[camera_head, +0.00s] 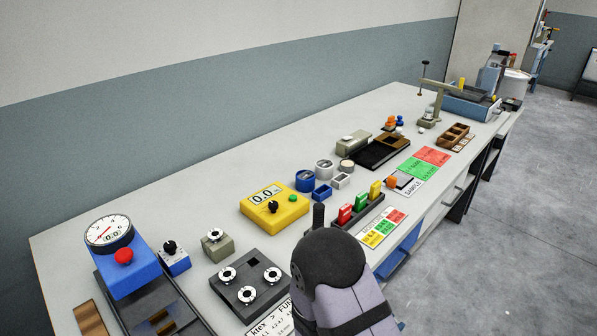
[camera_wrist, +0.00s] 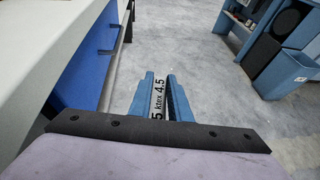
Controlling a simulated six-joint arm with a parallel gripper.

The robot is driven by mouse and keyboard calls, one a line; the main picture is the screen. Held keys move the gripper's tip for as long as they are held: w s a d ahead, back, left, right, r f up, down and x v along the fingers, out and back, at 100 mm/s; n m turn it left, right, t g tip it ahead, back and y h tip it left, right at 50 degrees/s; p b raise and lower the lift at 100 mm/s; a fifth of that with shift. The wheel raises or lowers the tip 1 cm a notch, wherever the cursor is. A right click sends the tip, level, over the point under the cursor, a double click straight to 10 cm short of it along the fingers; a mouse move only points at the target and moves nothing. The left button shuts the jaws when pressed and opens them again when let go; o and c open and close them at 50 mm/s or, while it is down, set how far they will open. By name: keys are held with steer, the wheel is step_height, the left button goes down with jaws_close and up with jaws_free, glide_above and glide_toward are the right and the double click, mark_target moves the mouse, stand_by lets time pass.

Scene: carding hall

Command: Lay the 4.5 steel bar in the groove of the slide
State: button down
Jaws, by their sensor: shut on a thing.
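My gripper (camera_wrist: 160,78) shows in the wrist view, its two blue fingers shut on a steel bar (camera_wrist: 158,98) with "4.5" and "ktex" printed on it. The bar lies between the fingers, over open floor beside the bench front. In the head view my arm hides the gripper and bar. A blue dial gauge (camera_head: 128,262) stands on a dark base at the front left of the bench. I cannot tell for certain which part is the grooved slide.
The bench (camera_head: 150,195) holds a dark block with round knobs (camera_head: 248,287), a yellow meter (camera_head: 274,206), coloured blocks in a rack (camera_head: 360,210) and a dark tray (camera_head: 380,153). A blue bin (camera_wrist: 286,75) stands beyond in the wrist view. The floor between is clear.

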steer(key=shift+w+a+r, duration=0.1)
steer(key=shift+w+a, duration=0.1)
steer(key=shift+a, duration=0.15)
steer(key=shift+s+d, duration=0.1)
